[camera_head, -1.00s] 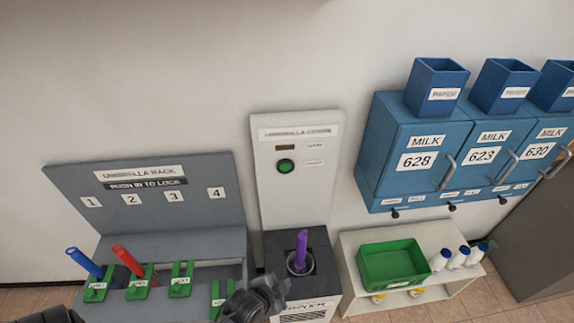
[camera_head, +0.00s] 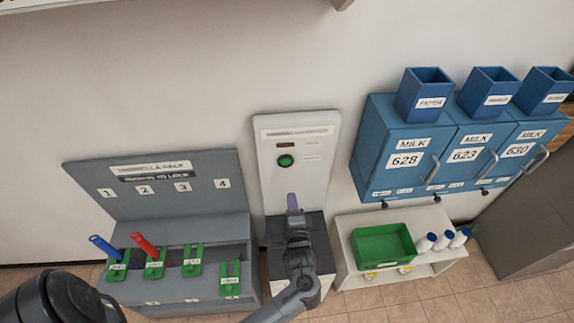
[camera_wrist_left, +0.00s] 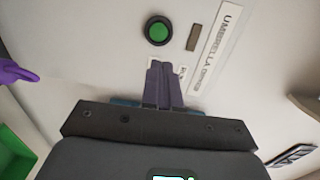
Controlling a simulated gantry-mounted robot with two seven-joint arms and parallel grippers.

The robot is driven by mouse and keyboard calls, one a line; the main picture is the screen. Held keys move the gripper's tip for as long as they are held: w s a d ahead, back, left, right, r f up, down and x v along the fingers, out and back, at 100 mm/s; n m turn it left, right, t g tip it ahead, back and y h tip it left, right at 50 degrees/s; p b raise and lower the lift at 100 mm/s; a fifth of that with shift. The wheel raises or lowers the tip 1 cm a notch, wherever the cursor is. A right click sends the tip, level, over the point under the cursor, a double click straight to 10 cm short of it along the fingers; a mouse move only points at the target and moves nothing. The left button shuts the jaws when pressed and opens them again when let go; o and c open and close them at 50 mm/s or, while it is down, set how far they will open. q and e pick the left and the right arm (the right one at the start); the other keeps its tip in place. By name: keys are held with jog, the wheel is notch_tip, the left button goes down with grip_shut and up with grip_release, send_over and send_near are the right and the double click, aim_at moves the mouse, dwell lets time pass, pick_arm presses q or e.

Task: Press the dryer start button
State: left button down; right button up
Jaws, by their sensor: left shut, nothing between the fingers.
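The dryer's white upright panel (camera_head: 310,185) stands behind its dark base. The round green start button (camera_head: 286,161) with a black ring is on the panel's upper part; it also shows in the wrist view (camera_wrist_left: 158,31). My left gripper (camera_head: 292,203) is in front of the panel, below the button in the head view. Its fingers are shut and empty; in the wrist view the fingertips (camera_wrist_left: 160,67) appear just short of the button, with a gap. A purple umbrella handle (camera_wrist_left: 15,72) shows at the wrist view's left edge; my gripper hides it in the head view. My right gripper is not in view.
The grey umbrella rack (camera_head: 160,205), holding a blue and a red umbrella, stands left. A green bin (camera_head: 382,244) and several white bottles sit on a low shelf to the right. Blue milk boxes (camera_head: 405,155) hang on the wall above.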

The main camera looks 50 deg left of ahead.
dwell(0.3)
pick_arm(q)
jog(key=shift+a, duration=0.1)
jog(key=b, duration=0.2)
send_near(286, 162)
jog(key=x, duration=0.6)
jog(key=shift+w+a, duration=0.2)
jog(key=shift+a, duration=0.15)
jog(key=shift+w+a, duration=0.1)
